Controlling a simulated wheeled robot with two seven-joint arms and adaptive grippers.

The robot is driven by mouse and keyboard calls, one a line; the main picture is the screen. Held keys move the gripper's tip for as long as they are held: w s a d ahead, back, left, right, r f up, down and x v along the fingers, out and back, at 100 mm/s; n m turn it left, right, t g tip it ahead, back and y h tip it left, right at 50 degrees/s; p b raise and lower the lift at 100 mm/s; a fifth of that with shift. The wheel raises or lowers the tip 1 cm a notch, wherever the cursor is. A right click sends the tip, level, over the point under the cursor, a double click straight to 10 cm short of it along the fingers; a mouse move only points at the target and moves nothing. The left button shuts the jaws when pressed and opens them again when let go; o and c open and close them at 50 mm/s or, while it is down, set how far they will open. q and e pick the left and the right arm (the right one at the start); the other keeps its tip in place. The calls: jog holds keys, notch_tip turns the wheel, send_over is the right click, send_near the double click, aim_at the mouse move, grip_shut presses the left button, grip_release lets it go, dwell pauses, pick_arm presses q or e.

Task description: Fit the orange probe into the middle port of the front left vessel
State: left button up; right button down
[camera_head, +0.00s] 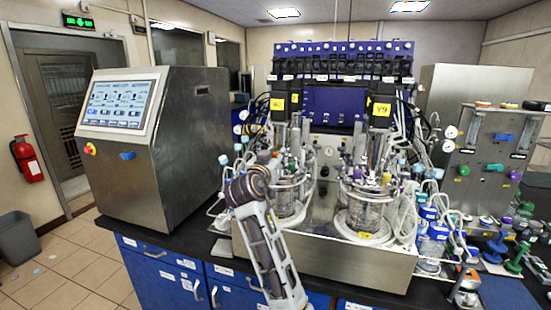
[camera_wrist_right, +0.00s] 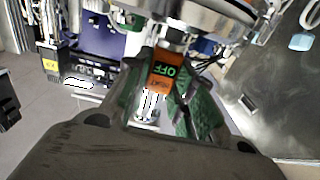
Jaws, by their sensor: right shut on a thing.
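The front left vessel (camera_head: 288,208) is a clear glass jar with a crowded metal lid, at the centre of the head view. My right gripper (camera_head: 268,162) reaches up from the bottom to the left side of this lid. In the right wrist view, my right gripper (camera_wrist_right: 160,95) is shut on the orange probe (camera_wrist_right: 161,83), which carries a dark label reading OFF, upside down. A round metal part (camera_wrist_right: 195,12) shows just above the probe. The probe's lower end and the middle port are hidden, so I cannot tell whether they touch. My left gripper is not in view.
A second glass vessel (camera_head: 364,218) stands to the right on the same steel base (camera_head: 335,262). Tubes and cables crowd both lids. A steel console with a screen (camera_head: 123,104) stands at left. Bottles and fittings fill the bench at right.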

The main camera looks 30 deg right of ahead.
jog(key=shift+f+b, duration=0.55)
jog(key=shift+f, duration=0.05)
dwell(0.9)
jog(key=c, duration=1.1)
grip_release()
jog(key=shift+v, duration=6)
